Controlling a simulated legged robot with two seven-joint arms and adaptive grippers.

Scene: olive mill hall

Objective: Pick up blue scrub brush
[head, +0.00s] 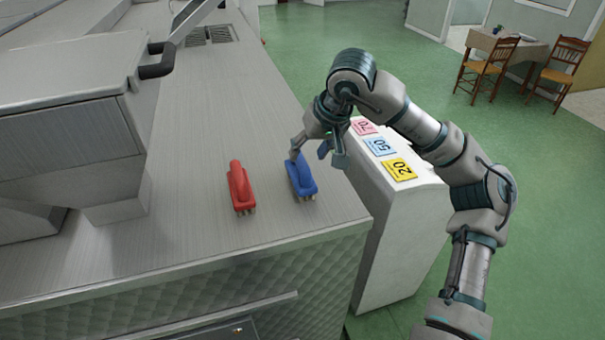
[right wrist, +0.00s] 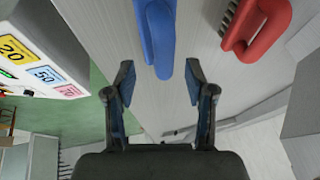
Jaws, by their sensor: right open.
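The blue scrub brush (head: 303,181) lies bristles down on the grey metal counter, near its front right corner. In the right wrist view the blue brush (right wrist: 158,35) points down from the top edge, its near end between my fingertips. My right gripper (head: 318,157) is just behind and above the blue brush. In the right wrist view the gripper (right wrist: 158,78) is open, with one finger on each side of the brush's end. I cannot tell whether a finger touches it. My left gripper is not in view.
A red scrub brush (head: 241,190) lies left of the blue one. A white cabinet (head: 390,240) with pink, blue and yellow number labels stands right of the counter. A grey machine (head: 75,110) fills the left. The counter (head: 215,100) behind the brushes is bare.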

